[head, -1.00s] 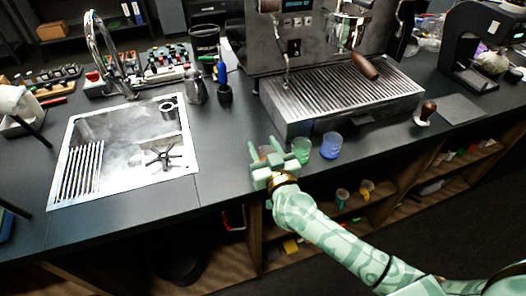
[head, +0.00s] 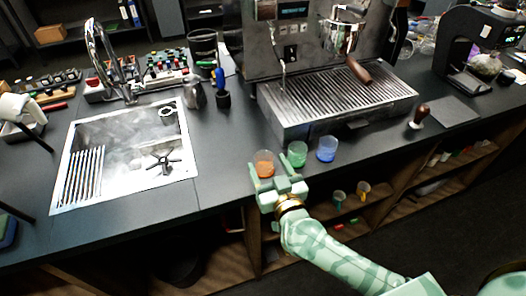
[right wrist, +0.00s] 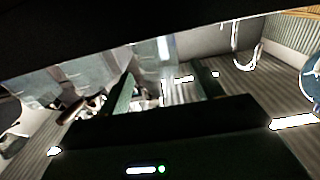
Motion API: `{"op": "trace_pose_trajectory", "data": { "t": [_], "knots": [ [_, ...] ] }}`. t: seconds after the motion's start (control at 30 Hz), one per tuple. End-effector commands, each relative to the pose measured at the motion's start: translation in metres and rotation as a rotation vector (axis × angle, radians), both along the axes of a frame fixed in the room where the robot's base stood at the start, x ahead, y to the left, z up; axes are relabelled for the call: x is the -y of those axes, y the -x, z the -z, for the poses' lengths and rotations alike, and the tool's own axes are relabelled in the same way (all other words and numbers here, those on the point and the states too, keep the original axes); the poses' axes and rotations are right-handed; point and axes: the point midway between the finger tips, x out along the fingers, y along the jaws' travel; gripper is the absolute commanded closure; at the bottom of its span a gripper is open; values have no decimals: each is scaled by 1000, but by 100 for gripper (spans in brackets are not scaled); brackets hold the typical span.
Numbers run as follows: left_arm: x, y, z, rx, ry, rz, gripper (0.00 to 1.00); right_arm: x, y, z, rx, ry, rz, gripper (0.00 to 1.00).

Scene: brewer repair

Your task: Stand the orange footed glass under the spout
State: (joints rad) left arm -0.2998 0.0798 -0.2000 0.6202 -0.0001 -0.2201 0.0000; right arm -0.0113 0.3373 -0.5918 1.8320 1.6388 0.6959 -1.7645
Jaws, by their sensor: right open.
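The orange glass (head: 264,166) stands on the dark counter near its front edge, at the left end of a row with a green glass (head: 297,154) and a blue glass (head: 326,149). My right gripper (head: 272,174) is open just in front of the orange glass, with its fingers pointing toward it. The fingers partly overlap the glass, and I see no grip on it. In the right wrist view the two fingers (right wrist: 166,86) stand apart; no orange glass can be made out. The coffee machine (head: 283,42) has a slatted drip tray (head: 335,98) behind the glasses. My left gripper is out of view.
A sink (head: 125,150) with a tall tap (head: 100,55) lies to the left. A tamper (head: 420,116) stands right of the drip tray. The portafilter handle (head: 358,70) juts out over the tray. The tray's top is clear.

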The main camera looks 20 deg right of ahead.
Motion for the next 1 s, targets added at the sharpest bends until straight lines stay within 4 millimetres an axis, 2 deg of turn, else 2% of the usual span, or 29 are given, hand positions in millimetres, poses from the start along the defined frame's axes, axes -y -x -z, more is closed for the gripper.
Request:
{"op": "trace_pose_trajectory", "data": {
  "t": [0.1, 0.2, 0.33, 0.9, 1.0],
  "knots": [
    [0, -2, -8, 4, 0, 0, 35, 1, 29, -2, -2, 0, 0, 35],
    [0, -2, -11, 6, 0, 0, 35, 2, 46, -1, -2, -1, 1, 35],
    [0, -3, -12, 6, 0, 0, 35, 2, 60, 0, -1, 1, 0, 35],
    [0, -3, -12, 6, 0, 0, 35, 3, 63, 0, 1, -1, 0, 35],
    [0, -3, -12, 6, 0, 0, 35, -3, 64, -7, 23, 2, -29, 35]
  ]
}}
